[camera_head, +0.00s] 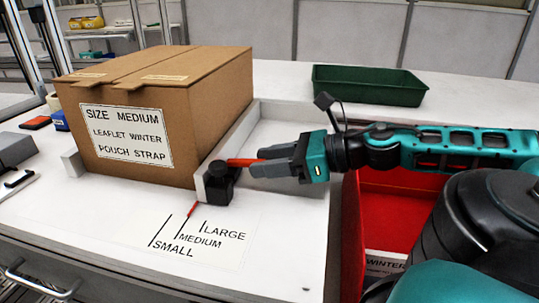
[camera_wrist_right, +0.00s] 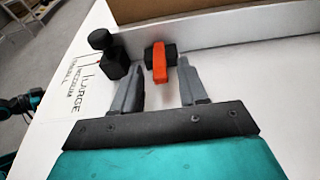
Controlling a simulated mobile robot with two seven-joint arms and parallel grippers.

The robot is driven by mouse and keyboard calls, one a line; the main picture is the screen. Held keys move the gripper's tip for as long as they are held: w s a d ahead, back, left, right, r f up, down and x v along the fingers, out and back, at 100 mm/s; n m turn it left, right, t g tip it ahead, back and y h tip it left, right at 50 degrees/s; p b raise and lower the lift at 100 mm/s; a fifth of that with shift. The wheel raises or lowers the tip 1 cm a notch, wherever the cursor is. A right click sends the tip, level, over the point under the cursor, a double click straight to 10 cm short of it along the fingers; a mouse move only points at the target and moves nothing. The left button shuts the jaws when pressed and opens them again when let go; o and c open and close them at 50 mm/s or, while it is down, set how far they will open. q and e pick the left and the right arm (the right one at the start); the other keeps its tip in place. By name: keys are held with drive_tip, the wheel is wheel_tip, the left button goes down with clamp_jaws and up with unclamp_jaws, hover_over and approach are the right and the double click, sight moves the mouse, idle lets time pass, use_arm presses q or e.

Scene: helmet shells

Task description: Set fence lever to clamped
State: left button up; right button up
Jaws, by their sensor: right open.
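The fence lever (camera_head: 242,162) is a red-orange handle on a black block beside the white fence (camera_head: 236,140). It also shows in the right wrist view (camera_wrist_right: 159,64), standing out from its block. A black knob (camera_head: 218,171) sits on the fence's near end. My right gripper (camera_head: 264,160) is open, its grey fingers pointing left at the lever. In the right wrist view the lever lies in the gap between the fingertips, nearer the left one; I cannot tell whether they touch. A red pointer (camera_head: 193,209) lies by the size marks. My left gripper is not in view.
A cardboard box (camera_head: 213,92) labelled size medium stands against the fence's left side. A green tray (camera_head: 368,86) is at the back, and a red bin (camera_head: 352,240) is below my right arm. The table front, with its printed size scale (camera_head: 228,255), is clear.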

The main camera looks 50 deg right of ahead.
drive_tip(key=shift+s+d+r, duration=0.2)
drive_tip(key=shift+s+d, duration=0.15)
drive_tip(key=shift+s, duration=0.2)
drive_tip(key=v, duration=1.1)
drive_tip(key=shift+s+r, duration=0.15)
drive_tip(key=shift+s, duration=0.1)
drive_tip(key=shift+d, duration=0.1)
